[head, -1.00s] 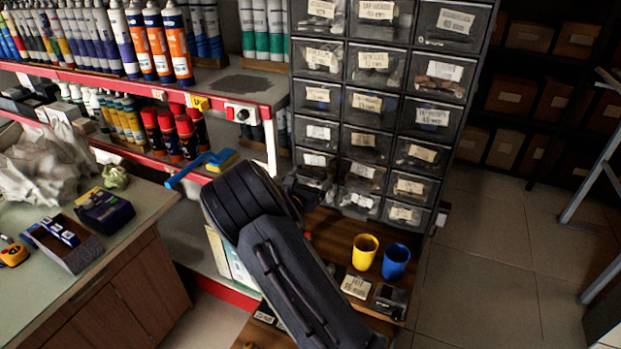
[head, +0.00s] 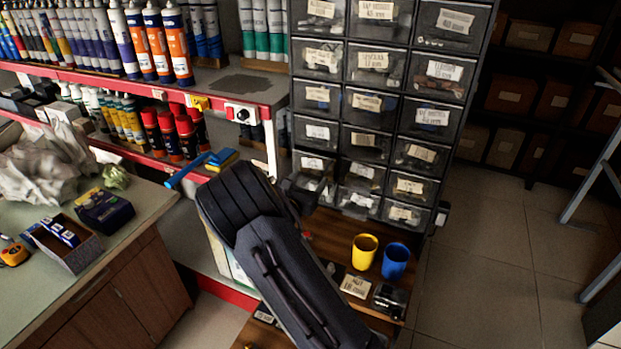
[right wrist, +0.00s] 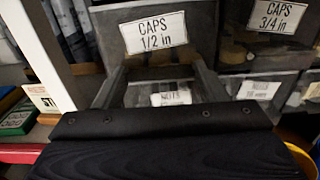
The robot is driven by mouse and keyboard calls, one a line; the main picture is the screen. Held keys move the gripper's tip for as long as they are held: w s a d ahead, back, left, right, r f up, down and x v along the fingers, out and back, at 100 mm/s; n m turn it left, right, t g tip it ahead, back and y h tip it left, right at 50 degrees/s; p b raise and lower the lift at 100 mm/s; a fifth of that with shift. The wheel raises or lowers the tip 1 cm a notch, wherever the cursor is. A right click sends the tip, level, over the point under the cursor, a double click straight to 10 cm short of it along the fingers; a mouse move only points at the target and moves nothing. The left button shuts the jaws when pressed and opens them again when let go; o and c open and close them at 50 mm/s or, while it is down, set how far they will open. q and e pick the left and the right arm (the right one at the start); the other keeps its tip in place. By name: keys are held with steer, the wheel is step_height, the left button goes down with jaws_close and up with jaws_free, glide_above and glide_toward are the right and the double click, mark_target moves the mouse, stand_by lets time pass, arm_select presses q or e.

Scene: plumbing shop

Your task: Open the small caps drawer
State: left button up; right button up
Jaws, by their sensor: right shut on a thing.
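The small caps drawer (right wrist: 170,55) fills the top middle of the right wrist view, with a label reading CAPS 1/2 in. In the head view the same drawer (head: 312,164) is in the left column, low in the cabinet, and stands slightly forward of its neighbours. My right gripper (right wrist: 162,72) is shut on the drawer's front, one finger at each side below the label. The grasped part itself is hard to make out. In the head view my right gripper (head: 304,190) is mostly hidden behind my forearm. My left gripper is not in view.
A CAPS 3/4 in drawer (right wrist: 278,16) is right beside it. More labelled drawers sit above and below. A yellow cup (head: 364,251) and a blue cup (head: 396,261) stand on the wooden shelf below. A red-edged shelf (head: 262,100) with tubes is at left.

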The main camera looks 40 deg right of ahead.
steer(key=p+v, duration=0.1)
steer(key=v, duration=1.1)
steer(key=shift+s+a, duration=0.15)
steer(key=shift+a, duration=0.2)
steer(key=o, duration=1.4)
steer(key=v, duration=0.7)
steer(key=shift+s+a, duration=0.2)
steer(key=shift+a, duration=0.15)
